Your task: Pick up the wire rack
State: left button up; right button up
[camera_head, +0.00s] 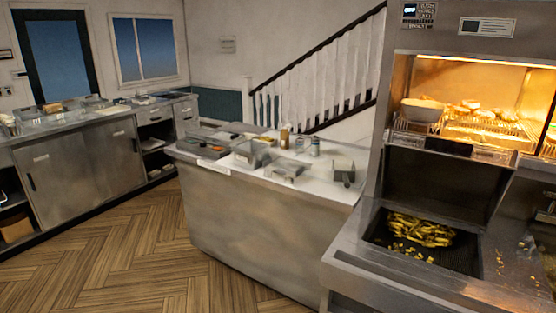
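A wire rack (508,128) shows inside the lit warming cabinet at the upper right, with pieces of food on it. A pale bowl or tub (422,110) stands at its left end. More wire-like bars show at the left front of the cabinet, partly hidden by the cabinet's front edge; I cannot tell whether they belong to the same rack. Neither of my grippers is in view.
Below the cabinet (403,75) is a dark recessed bay (400,258) holding chips. A steel counter (265,225) in the middle carries bottles and small steel containers. Another counter (75,165) runs along the left. The wooden floor (130,245) between them is clear.

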aim_at(299, 171)
jog(key=i+j+z, duration=0.1)
jog(key=i+j, duration=1.35)
jog(key=j, duration=0.2)
jog(key=l+z, duration=0.05)
